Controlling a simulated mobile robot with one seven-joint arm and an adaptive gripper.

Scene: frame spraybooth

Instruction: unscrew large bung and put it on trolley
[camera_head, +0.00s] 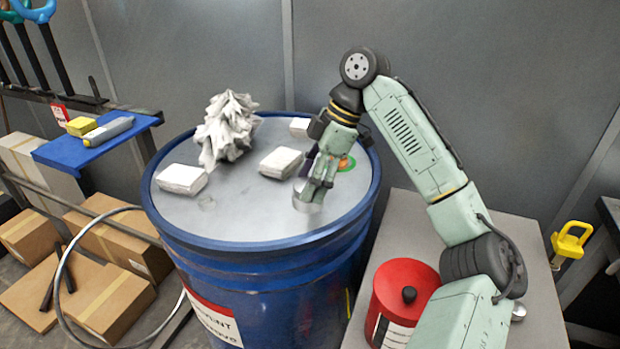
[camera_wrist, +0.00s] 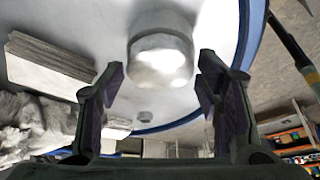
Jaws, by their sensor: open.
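The large bung (camera_head: 306,204) is a shiny metal cylinder on the grey lid of the blue drum (camera_head: 262,262). In the head view it is partly hidden behind my gripper (camera_head: 318,184). In the wrist view the bung (camera_wrist: 160,52) stands beyond and between my open fingers (camera_wrist: 156,78), with a gap on both sides and nothing held. The trolley (camera_head: 535,270) has a flat grey top at the right of the drum, partly hidden by my arm.
Crumpled rags (camera_head: 228,128) and several pale pads (camera_head: 182,179) lie on the lid. A red can (camera_head: 405,290) stands on the trolley. Cardboard boxes (camera_head: 105,298) lie at left.

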